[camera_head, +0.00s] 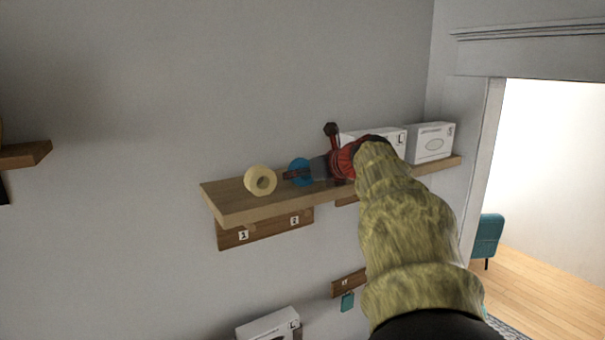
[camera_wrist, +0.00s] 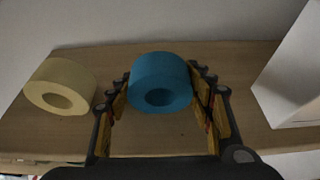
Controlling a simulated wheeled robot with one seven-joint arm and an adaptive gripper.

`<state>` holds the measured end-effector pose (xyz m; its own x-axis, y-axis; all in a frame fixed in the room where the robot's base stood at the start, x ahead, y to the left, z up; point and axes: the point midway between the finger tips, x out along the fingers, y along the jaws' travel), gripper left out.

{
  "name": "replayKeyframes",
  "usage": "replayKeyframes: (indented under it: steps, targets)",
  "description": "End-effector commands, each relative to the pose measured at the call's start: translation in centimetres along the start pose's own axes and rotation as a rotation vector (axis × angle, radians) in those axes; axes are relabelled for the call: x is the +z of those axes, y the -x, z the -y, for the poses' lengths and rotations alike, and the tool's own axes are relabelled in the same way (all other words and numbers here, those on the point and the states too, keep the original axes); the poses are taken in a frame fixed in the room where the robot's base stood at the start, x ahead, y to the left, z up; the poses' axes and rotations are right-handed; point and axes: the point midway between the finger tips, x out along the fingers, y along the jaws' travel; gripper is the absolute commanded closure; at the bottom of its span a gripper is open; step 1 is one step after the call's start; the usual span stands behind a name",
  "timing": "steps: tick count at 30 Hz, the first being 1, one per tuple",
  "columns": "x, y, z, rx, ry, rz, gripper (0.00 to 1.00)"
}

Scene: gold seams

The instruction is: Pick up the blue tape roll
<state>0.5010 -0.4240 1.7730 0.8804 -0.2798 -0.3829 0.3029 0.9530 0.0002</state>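The blue tape roll (camera_wrist: 160,72) stands on its edge on a wooden shelf (camera_wrist: 160,135), its hole facing my wrist camera. In the head view the blue tape roll (camera_head: 298,165) is partly hidden behind my gripper (camera_head: 290,175). In the wrist view my gripper (camera_wrist: 161,84) is open, with one finger on each side of the roll. The left finger seems slightly apart from it. The right finger is very close, and I cannot tell whether it touches.
A cream tape roll (camera_head: 260,180) stands left of the blue one, near my left finger in the wrist view (camera_wrist: 60,85). White boxes (camera_head: 431,143) stand at the shelf's right end; one shows at the right in the wrist view (camera_wrist: 290,80). The wall is behind.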

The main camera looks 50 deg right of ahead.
Motion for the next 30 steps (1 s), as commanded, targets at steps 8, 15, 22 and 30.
replayKeyframes:
  steps: [8,15,22,30]
  targets:
    - [0.0,0.0,0.0,0.0,0.0,0.0,0.66]
    - [0.0,0.0,0.0,0.0,0.0,0.001,0.77]
    - [0.2,0.1,0.0,0.0,0.001,0.001,0.77]
    - [2.7,1.1,0.0,-0.001,0.003,0.004,0.77]
